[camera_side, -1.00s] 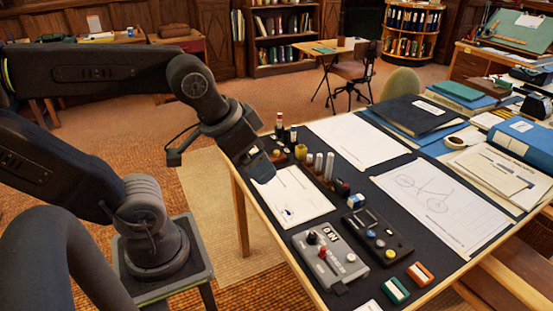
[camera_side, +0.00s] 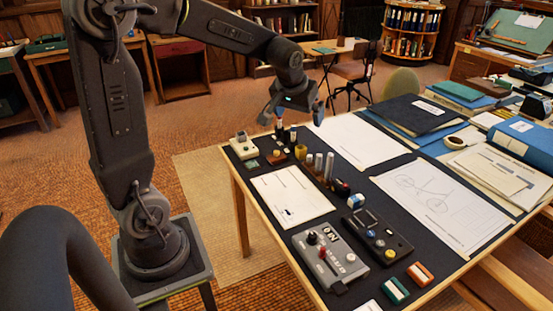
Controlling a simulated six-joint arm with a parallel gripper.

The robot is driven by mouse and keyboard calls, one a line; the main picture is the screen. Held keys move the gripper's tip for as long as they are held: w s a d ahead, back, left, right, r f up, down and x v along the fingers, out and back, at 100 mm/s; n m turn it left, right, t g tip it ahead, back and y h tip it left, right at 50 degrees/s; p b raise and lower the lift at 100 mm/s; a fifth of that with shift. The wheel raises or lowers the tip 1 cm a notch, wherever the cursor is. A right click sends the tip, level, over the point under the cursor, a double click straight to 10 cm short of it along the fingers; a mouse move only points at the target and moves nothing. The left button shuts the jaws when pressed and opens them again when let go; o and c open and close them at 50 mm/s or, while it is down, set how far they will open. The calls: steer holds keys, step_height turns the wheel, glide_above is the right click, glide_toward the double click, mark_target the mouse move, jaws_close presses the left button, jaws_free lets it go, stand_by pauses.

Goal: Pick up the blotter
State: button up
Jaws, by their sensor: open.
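I cannot tell for certain which item is the blotter. A small brown block with a dark knob on top (camera_side: 277,157) lies near the back left of the dark-topped table and may be it. My gripper (camera_side: 292,110) is above the table's far left corner, behind and above that block. Its fingers are apart and pointing down, with nothing seen held between them. Small bottles (camera_side: 280,131) stand just below the gripper on the table.
A cream device (camera_side: 243,147) sits at the left edge. White sheets (camera_side: 292,196) lie flat. Grey (camera_side: 330,255) and black (camera_side: 377,236) control boxes are in front. Books (camera_side: 415,115) fill the right.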

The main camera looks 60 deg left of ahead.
steer(key=w+a+f+n, duration=0.2)
steer(key=w+a+f, duration=0.25)
steer(key=a, duration=0.35)
steer(key=n+g+y, duration=0.1)
steer(key=n+g, duration=0.1)
steer(key=n, duration=0.2)
glide_toward(276, 153)
steer(key=x, duration=0.5)
steer(key=shift+w+f, duration=0.15)
steer(key=shift+f, duration=0.05)
steer(key=shift+x, duration=3.1)
steer(key=c, duration=0.7)
steer(key=shift+r, duration=0.1)
